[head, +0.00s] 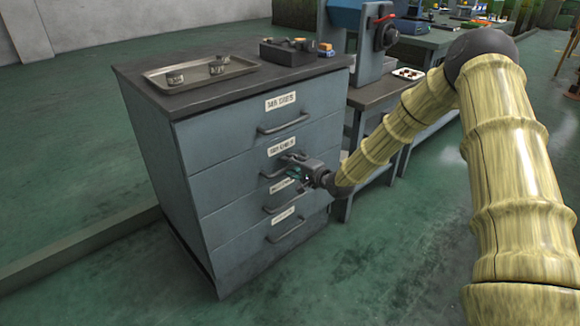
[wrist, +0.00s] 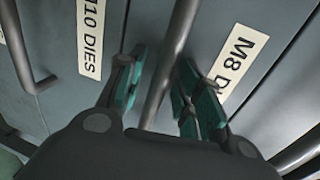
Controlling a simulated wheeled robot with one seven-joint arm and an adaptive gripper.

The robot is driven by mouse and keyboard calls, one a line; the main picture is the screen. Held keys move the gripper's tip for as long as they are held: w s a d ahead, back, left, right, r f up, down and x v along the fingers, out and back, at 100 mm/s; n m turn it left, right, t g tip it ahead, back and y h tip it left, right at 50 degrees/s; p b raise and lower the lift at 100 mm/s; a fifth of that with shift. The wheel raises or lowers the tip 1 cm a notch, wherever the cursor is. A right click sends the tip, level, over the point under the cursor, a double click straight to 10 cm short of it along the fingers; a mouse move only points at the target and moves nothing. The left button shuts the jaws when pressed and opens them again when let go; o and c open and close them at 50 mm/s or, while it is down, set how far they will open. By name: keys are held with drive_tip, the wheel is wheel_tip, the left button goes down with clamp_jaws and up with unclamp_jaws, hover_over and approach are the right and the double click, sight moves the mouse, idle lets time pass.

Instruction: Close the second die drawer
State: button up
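The second drawer (head: 225,168) from the top of the blue-grey cabinet appears about level with the drawer fronts around it; I cannot tell whether a small gap remains. In the wrist view its label (wrist: 241,62) begins "M8 D", with the rest hidden by a finger. My gripper (head: 293,172) is at this drawer's handle, which shows as a grey bar (wrist: 172,50) in the wrist view. The green-padded fingers (wrist: 163,92) stand apart on either side of the bar, with visible space beside it. Contact with the handle is not clear.
The "M10 DIES" drawer (wrist: 88,35) is directly below. The cabinet top carries a metal tray (head: 203,73) with small round parts and a dark box (head: 288,52). A bench with a machine (head: 366,40) stands to the right. Green floor (head: 420,260) in front is clear.

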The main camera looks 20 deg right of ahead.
drive_tip(key=shift+d, duration=0.1)
drive_tip(key=v, duration=1.2)
idle(0.4)
